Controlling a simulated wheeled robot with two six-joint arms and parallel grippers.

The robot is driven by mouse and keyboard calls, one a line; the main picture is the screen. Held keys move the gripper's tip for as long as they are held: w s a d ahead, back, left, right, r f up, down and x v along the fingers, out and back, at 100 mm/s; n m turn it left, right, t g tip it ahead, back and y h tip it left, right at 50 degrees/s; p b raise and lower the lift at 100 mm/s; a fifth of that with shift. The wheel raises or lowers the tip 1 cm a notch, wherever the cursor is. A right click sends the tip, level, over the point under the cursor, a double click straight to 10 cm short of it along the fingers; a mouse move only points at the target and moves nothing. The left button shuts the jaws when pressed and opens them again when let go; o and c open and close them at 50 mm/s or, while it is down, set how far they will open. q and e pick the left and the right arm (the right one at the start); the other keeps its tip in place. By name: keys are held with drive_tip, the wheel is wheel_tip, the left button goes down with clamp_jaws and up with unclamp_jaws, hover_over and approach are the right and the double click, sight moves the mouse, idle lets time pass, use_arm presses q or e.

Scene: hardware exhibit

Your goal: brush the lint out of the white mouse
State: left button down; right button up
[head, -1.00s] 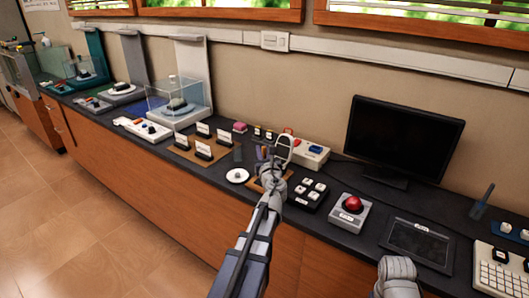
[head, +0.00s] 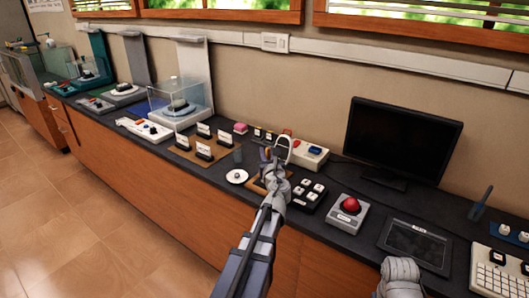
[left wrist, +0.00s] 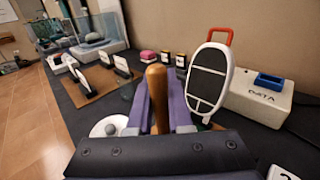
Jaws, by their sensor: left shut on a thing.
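My left gripper (head: 270,163) is shut on a brown wooden handle (left wrist: 157,92), which stands up between its purple fingers in the left wrist view. The handle's lower end is hidden. The gripper is above a brown mat (head: 256,186) on the dark counter. I cannot make out the white mouse for certain; the gripper and arm cover much of the mat. A white-rimmed oval with dark panels (left wrist: 208,75) stands just right of the fingers; in the head view it is a pale loop. Only a grey part of my right arm shows, at the lower right.
A white dish (left wrist: 97,128) with a small grey ball is left of the gripper. A white box labelled DATA (left wrist: 262,98) is to the right. A black key board (head: 307,192), a red-button box (head: 348,210) and a monitor (head: 402,139) stand farther right. Small cards stand left.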

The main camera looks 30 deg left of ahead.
use_arm(q)
wheel_tip(320, 180, up, 7)
drive_tip(key=p, duration=0.5)
drive_tip(key=shift+a+p, duration=0.15)
drive_tip(key=shift+p, duration=0.25)
drive_tip(key=shift+a+r, duration=0.1)
